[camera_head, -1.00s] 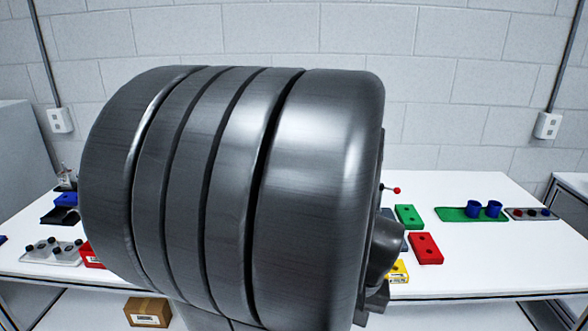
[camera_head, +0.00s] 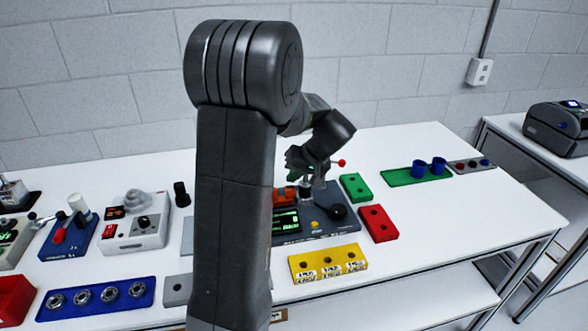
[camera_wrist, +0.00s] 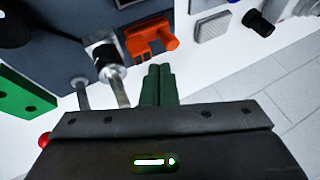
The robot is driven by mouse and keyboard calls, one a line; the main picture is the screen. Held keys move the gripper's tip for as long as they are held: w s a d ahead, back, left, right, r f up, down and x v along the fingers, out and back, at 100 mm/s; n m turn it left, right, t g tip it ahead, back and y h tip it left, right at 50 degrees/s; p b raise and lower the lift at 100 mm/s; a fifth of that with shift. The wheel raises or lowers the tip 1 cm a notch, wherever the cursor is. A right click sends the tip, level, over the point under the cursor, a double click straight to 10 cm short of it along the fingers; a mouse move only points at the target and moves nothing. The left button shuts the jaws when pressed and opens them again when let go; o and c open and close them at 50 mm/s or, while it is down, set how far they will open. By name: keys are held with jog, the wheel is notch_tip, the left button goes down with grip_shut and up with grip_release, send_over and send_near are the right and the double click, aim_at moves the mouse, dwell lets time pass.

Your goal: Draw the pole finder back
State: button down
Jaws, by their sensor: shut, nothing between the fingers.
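The dark blue-grey servo device (camera_head: 318,222) sits on the white table, with a green display, a black knob and a yellow button. An orange U-shaped piece (camera_wrist: 150,40), which may be the pole finder, is mounted on it beside a silver shaft (camera_wrist: 108,65). The orange piece also shows in the head view (camera_head: 284,197), partly hidden behind my arm. My gripper (camera_wrist: 157,86) has its green fingers shut together with nothing between them. In the wrist view the fingertips appear just below the orange piece; I cannot tell whether they touch it.
A red-tipped lever (camera_head: 340,163) stands close to my gripper. Green (camera_head: 355,187), red (camera_head: 379,223) and yellow (camera_head: 328,263) blocks lie around the device. A grey-white unit (camera_head: 135,222) stands at left. The table's right part is mostly clear.

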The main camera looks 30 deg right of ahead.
jog(key=x, duration=0.5)
jog(key=shift+w+a+f+p, duration=0.1)
jog(key=shift+w+f+p, duration=0.05)
jog(key=shift+f+p, duration=0.2)
jog(key=shift+a, duration=0.1)
jog(key=shift+w+a+b, duration=0.1)
jog(key=shift+a+b, duration=0.2)
jog(key=shift+b, duration=0.05)
jog(key=shift+w+a+b, duration=0.1)
jog(key=shift+a+b, duration=0.2)
jog(key=shift+a, duration=0.3)
jog(key=shift+w+a+b, duration=0.15)
jog(key=shift+a+b, duration=0.1)
jog(key=shift+a, duration=0.4)
jog(key=shift+d, duration=0.15)
jog(key=shift+r, duration=0.15)
